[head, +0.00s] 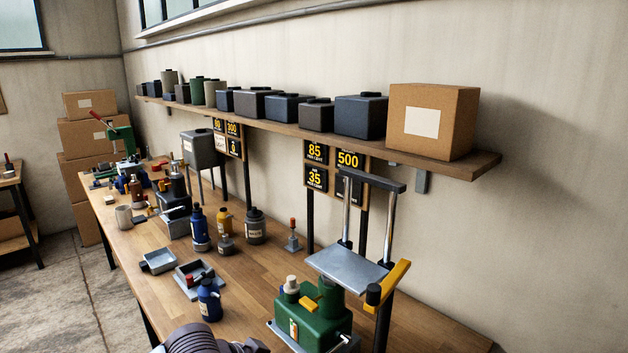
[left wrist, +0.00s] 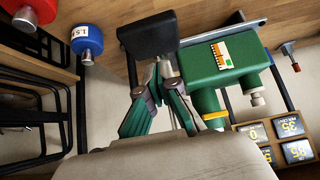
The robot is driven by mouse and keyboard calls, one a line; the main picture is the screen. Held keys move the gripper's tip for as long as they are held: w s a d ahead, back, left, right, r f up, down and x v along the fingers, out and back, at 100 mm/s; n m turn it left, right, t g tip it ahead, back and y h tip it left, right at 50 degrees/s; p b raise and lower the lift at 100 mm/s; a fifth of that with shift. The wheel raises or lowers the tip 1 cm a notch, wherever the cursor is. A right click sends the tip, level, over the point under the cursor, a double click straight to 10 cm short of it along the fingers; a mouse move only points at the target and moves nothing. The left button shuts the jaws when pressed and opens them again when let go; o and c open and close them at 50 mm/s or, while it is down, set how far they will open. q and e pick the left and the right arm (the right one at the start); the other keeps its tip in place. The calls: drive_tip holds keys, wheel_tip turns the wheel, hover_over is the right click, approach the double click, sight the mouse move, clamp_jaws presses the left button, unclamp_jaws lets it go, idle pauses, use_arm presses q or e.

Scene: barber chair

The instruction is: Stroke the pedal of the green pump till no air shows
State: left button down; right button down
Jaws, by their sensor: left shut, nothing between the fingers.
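The green pump (head: 318,322) stands on the bench at the bottom of the head view. It shows close up in the left wrist view (left wrist: 205,62), with a small orange, white and green gauge label (left wrist: 221,54). A black pad (left wrist: 147,36), which looks like the pedal, sits beside the pump body. My left gripper (left wrist: 158,82) is shut and empty, its fingertips close to the pad's lower edge in the picture. I cannot tell whether they touch. In the head view only part of my left arm shows at the bottom edge. My right gripper is in neither view.
A metal press-like stand (head: 350,268) with a yellow lever (head: 389,284) rises behind the pump. A blue bottle (head: 209,300) and grey trays (head: 197,278) stand to the left. A wall shelf (head: 437,168) holds several containers. In the wrist view a red container (left wrist: 40,10) shows.

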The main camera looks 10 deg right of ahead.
use_arm(q)
drive_tip(key=shift+f+b, duration=0.85)
drive_tip(key=shift+f, duration=1.1)
wheel_tip(320, 180, down, 4)
drive_tip(key=b, duration=0.2)
wheel_tip(320, 180, up, 6)
drive_tip(key=p, duration=0.6)
drive_tip(key=shift+r+p, duration=0.1)
drive_tip(key=shift+p, duration=0.3)
